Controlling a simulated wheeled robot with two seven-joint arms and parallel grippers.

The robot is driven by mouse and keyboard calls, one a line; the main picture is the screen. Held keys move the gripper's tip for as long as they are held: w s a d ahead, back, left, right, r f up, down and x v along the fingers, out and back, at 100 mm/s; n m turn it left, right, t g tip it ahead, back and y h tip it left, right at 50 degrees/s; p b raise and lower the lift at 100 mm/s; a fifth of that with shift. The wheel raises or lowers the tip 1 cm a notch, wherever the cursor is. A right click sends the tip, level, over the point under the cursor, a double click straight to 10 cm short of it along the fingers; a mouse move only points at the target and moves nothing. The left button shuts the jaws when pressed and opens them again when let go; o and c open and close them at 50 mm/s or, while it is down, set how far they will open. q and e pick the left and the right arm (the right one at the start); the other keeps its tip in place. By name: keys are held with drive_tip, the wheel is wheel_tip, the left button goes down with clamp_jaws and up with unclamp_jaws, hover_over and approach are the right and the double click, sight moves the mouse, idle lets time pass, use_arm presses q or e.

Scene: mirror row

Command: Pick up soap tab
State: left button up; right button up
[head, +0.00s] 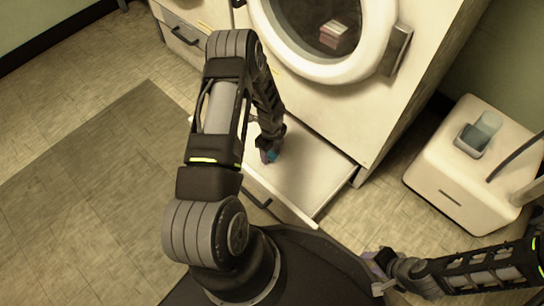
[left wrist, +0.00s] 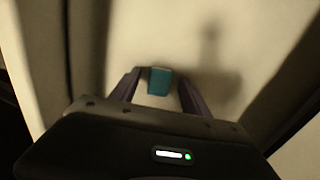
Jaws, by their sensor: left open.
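The soap tab (left wrist: 160,81) is a small teal block on the pale floor of the open drawer (head: 318,183). A bit of the tab (head: 273,155) shows beside my left gripper in the head view. My left gripper (left wrist: 158,88) is open and points down into the drawer. In the left wrist view the tab lies between its two dark fingertips, with the fingers apart. My left arm hides part of the drawer in the head view. My right gripper (head: 377,272) is low at the right, away from the drawer; its jaw opening is unclear.
A white front-loading machine (head: 415,95) with a round door (head: 333,75) stands above the drawer. A pinkish block (head: 333,33) shows behind the door glass. The floor at the left is clear.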

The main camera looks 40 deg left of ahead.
use_arm(q)
drive_tip(key=shift+c, duration=0.5)
clamp_jaws()
